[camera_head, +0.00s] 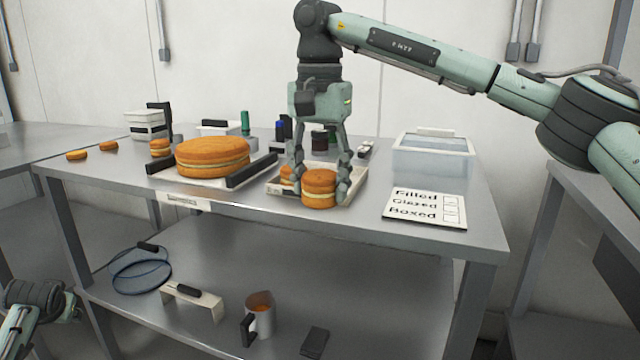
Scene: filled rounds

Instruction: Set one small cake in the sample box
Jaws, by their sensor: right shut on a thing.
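A small orange-brown cake with a pale filling band (319,190) is between the fingers of my right gripper (320,184), which is shut on it from above. The cake overlaps the front edge of a shallow pale tray (356,183). I cannot tell whether it touches the tray or hangs just above it. Another small cake (287,174) shows in the tray, partly hidden by a finger. A clear box with a pale lid (433,157) stands to the right; no label on it is readable, so I cannot tell which container is the sample box.
A large filled cake (212,157) sits left on a board with dark handles. Small cakes (77,155) lie at far left. A card reading Filled, Glazed, Boxed (425,207) lies at front right. Bottles stand behind the tray. A jug (260,314) stands on the lower shelf.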

